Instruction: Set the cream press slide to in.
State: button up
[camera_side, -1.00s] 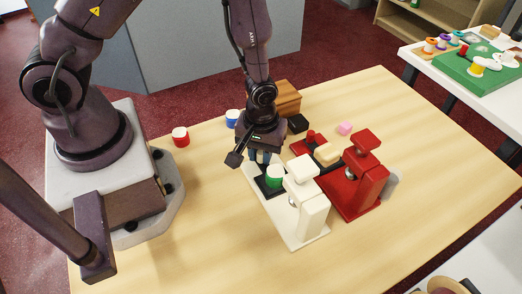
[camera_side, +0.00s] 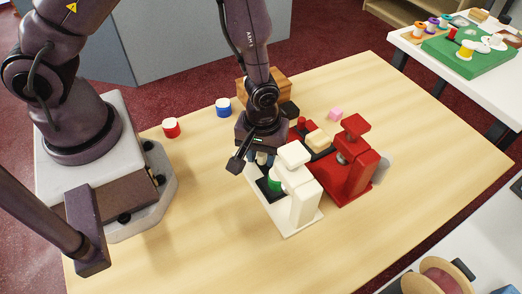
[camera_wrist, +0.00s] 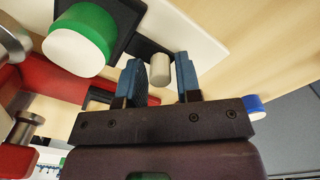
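The wrist view shows the round piece (camera_wrist: 82,38), the black slide (camera_wrist: 128,18) and a short pale knob (camera_wrist: 160,70) on the slide's near end. My gripper (camera_wrist: 160,76) points down at that end. Its two blue fingers stand either side of the knob, with a narrow gap on each side. The slide's inner end is hidden in the side view.
The red press (camera_side: 352,165), with a tan block (camera_side: 319,141) on it, stands close on the right. The table front is clear.

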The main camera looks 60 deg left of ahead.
notch_tip(320, 180, up, 13)
dwell(0.7)
jog(key=shift+o, duration=0.4)
jog(key=shift+o, duration=0.9)
jog(key=shift+w+a, duration=0.1)
jog(key=shift+a, duration=0.15)
jog(key=w+a+f+n+g+h, duration=0.1)
jog(key=w+a+f+n, duration=0.15)
jog(key=a, duration=0.25)
jog(key=d+f, duration=0.1)
jog(key=f, duration=0.2)
jog(key=s+d+f+m+g+h, duration=0.1)
jog(key=d+f, duration=0.1)
jog(key=f, duration=0.1)
jog(key=s+d+f+m+g+h, duration=0.1)
jog(key=d+f, duration=0.1)
jog(key=f, duration=0.1)
jog(key=shift+s+d+f+m, duration=0.15)
jog(key=shift+s+f+m, duration=0.1)
jog(key=shift+f, duration=0.15)
